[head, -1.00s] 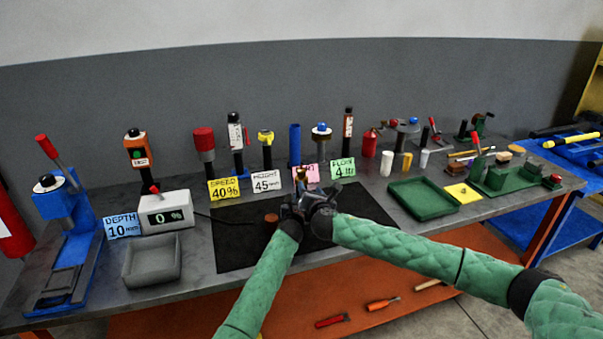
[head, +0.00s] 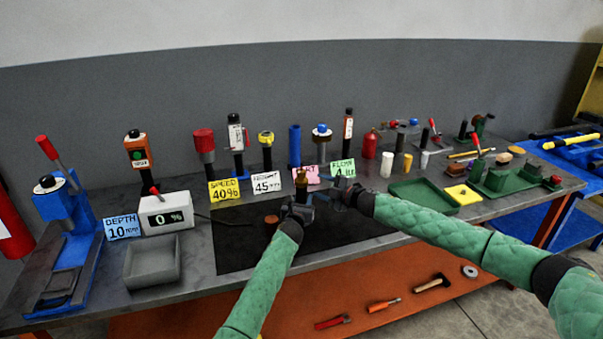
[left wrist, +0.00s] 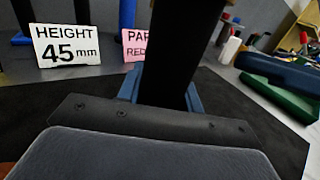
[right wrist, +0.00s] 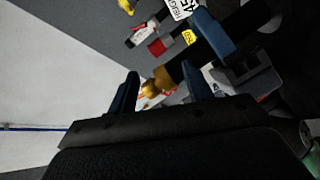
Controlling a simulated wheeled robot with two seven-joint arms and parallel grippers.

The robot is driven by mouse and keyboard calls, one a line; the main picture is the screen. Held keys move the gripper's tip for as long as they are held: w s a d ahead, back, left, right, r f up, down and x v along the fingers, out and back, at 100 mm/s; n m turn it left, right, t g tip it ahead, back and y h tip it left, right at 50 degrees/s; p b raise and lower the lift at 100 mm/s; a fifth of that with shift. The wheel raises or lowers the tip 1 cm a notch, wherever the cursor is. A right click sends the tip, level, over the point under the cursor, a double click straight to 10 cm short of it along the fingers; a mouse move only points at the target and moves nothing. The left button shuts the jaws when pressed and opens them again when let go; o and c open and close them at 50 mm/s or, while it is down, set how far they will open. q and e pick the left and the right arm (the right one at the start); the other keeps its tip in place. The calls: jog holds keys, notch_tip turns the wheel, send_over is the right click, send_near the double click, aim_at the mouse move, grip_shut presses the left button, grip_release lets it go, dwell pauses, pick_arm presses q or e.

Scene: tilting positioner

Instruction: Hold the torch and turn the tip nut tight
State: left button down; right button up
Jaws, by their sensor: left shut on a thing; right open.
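The torch is a dark upright cylinder with a brass tip nut (head: 301,175) on top. My left gripper (head: 298,205) is shut around the torch body below the nut, over the black mat. In the left wrist view the dark torch body (left wrist: 170,50) stands between the blue fingers. My right gripper (head: 335,190) is open and empty, to the right of the torch and apart from it. In the right wrist view the brass nut (right wrist: 158,83) shows between the open blue fingers. How tightly the nut sits cannot be seen.
The black mat (head: 240,250) is mostly clear. Sign cards, including a height card (head: 266,182), and several upright tools stand behind. A green tray (head: 425,197) lies right of the mat. A grey bin (head: 152,265) and a display box (head: 165,215) are at left.

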aim_at(301, 171)
jog(key=s+d+r+m+g+y, duration=0.1)
jog(key=d+r+m+g+y, duration=0.4)
jog(key=m, duration=0.3)
jog(key=shift+g, duration=0.5)
jog(key=x, duration=1.2)
jog(key=shift+s+a+f, duration=0.1)
jog(key=shift+a+f, duration=0.25)
jog(key=c, duration=0.9)
